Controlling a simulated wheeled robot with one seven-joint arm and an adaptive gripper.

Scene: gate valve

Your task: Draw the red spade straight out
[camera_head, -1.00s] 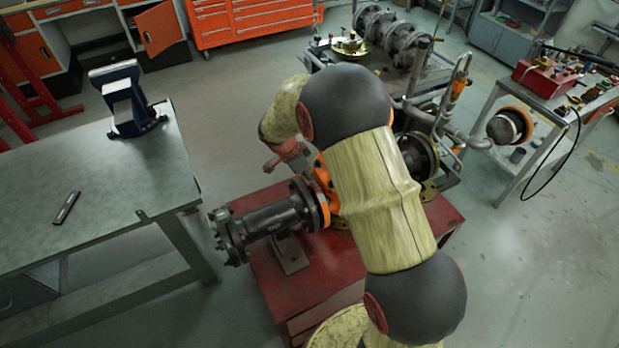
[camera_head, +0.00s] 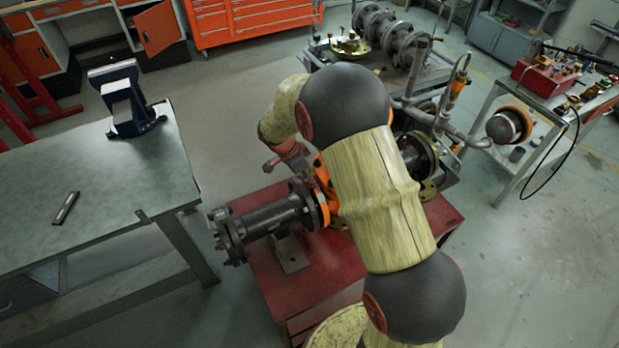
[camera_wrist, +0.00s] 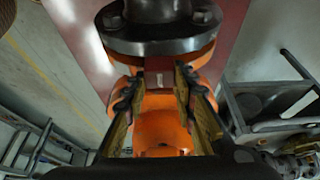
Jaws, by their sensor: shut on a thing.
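The dark red spade (camera_wrist: 159,65) shows in the wrist view as a small flat piece between my fingertips, near the joint between a dark flange and the orange valve body. My gripper (camera_wrist: 159,78) is shut on it, with one finger on each side. How much of the spade sits between the flanges is hidden. The orange valve body (camera_wrist: 160,132) lies below and between the fingers in the wrist view. The dark flange (camera_wrist: 160,35) with bolts is just above. In the head view my own arm covers the gripper and the spade.
The dark pipe (camera_head: 270,219) with flanges lies on a red stand (camera_head: 298,262). A grey workbench (camera_head: 100,205) with a blue vise (camera_head: 128,105) stands at left. A trolley with a red box (camera_head: 545,76) is at right.

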